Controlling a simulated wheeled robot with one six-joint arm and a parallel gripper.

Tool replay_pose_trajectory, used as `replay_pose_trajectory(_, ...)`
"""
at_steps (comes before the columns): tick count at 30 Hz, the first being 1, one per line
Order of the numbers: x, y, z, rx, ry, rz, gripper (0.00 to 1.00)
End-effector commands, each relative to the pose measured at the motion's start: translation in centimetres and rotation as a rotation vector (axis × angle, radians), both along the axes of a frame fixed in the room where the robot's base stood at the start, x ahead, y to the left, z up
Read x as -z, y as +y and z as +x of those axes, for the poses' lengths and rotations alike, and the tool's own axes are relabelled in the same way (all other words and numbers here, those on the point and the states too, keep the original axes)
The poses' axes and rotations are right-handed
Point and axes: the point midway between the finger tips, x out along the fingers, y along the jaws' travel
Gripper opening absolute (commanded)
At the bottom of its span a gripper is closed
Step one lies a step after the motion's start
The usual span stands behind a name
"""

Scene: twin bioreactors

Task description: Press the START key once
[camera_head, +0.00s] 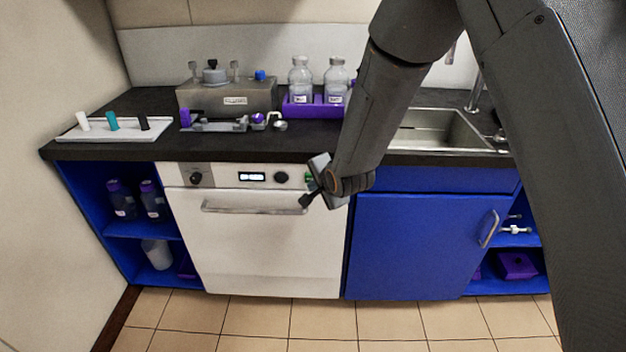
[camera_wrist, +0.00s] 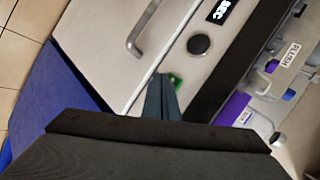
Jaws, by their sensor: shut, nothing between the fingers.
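A green key (camera_head: 309,177), which looks like the START key, sits at the right of the white appliance's control panel, partly hidden by my gripper in the head view. My gripper (camera_head: 306,200) is shut and empty in front of the panel. In the wrist view the closed fingers (camera_wrist: 161,85) reach the panel, and the green key (camera_wrist: 176,80) shows just beside and behind the fingertips. I cannot tell whether they touch it. The panel also has a lit display (camera_head: 252,176) and a dark round knob (camera_head: 281,177); the knob is clear of the fingers in the wrist view (camera_wrist: 199,44).
The appliance door handle (camera_head: 252,210) sticks out below the panel. The dark worktop (camera_head: 330,150) overhangs above. On it are a grey box (camera_head: 225,95), a purple bottle rack (camera_head: 312,109) and a white tray (camera_head: 100,130). A blue cabinet (camera_head: 415,240) stands at the right.

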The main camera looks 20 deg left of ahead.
Motion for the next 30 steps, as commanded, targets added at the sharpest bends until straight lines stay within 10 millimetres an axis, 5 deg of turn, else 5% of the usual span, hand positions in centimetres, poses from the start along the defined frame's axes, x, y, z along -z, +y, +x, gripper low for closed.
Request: replay_pose_trajectory(30, -0.01, 0.2, 0.82, 0.0, 0.0, 0.0, 0.0)
